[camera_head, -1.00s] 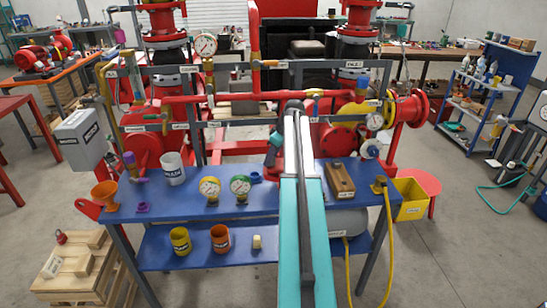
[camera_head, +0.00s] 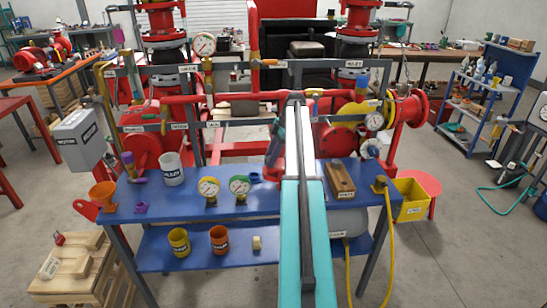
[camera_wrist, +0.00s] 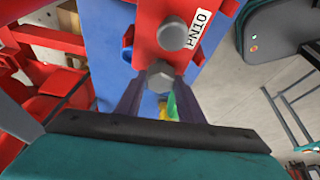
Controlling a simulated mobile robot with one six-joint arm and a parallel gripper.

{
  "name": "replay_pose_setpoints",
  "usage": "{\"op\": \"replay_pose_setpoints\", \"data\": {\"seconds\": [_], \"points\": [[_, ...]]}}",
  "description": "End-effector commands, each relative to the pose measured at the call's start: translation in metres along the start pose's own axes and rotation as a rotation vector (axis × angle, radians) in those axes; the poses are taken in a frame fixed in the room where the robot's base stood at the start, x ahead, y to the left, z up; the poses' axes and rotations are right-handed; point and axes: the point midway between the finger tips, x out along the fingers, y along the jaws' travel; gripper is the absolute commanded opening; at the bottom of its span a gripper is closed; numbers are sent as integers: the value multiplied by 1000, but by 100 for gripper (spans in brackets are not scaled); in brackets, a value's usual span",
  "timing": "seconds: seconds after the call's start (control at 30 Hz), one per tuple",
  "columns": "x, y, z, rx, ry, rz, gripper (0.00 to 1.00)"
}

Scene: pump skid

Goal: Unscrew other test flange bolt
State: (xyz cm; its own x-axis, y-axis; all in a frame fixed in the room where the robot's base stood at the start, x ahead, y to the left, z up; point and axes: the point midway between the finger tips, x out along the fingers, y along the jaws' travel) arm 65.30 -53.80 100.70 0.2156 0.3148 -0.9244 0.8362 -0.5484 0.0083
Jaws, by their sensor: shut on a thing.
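In the wrist view, a red test flange (camera_wrist: 200,10) marked PN10 carries a large grey hex bolt head (camera_wrist: 172,34). A second grey hex bolt (camera_wrist: 160,72) is below it, near the flange's lower edge. My gripper (camera_wrist: 160,82) is shut on this lower bolt, with one dark finger on each side of its head. I cannot tell how far it is threaded in. In the head view my arm covers the middle of the bench, and the gripper's fingers and the bolts cannot be made out.
Open floor lies further right.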

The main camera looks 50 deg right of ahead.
Motion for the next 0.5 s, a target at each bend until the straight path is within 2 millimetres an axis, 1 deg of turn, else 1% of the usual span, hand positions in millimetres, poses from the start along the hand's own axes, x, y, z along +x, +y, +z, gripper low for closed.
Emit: {"op": "replay_pose_setpoints", "data": {"seconds": [0.03,0.2,0.43,0.47,0.5], "points": [[3,-2,-3,-34,7,-27,11],[3,-3,-4,-104,8,-56,11],[3,-4,-4,-109,8,-59,11],[3,-4,-4,-108,8,-59,38],[3,-4,-4,-108,8,-59,44]]}}
